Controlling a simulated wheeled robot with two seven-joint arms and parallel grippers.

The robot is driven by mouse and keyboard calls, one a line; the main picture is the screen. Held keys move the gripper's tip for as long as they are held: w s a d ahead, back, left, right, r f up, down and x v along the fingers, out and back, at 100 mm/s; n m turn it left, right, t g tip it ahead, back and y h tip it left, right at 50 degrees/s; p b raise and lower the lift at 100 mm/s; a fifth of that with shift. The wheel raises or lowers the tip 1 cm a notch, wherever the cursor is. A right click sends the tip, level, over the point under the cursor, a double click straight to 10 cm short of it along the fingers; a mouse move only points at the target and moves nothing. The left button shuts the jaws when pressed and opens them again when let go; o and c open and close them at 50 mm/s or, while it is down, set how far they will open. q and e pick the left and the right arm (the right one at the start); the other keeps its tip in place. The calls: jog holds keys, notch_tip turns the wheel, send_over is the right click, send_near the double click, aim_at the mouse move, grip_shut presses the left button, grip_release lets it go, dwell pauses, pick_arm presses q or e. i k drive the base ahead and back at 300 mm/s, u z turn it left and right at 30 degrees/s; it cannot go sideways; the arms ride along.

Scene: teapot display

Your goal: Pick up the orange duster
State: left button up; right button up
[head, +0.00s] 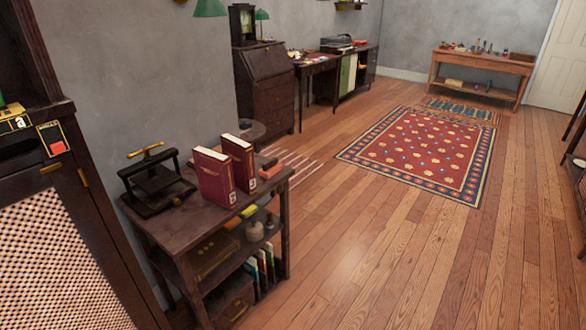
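A small orange-red block (271,171) lies on the top of the dark side table, at its back right corner, just right of the two red books. It may be the orange duster, but it is too small to be sure. An orange-yellow item (232,223) and a yellow item (249,211) lie on the shelf below the top. Neither of my grippers is in view.
The dark side table (172,217) holds a black press (155,183) and two upright red books (214,178). A dark cabinet with a mesh door (60,270) stands at left. The wooden floor (390,260) is clear up to the red patterned rug (425,150).

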aim_at(272, 167)
jog(key=z, duration=0.6)
jog(key=i, duration=1.45)
jog(key=u, duration=0.4)
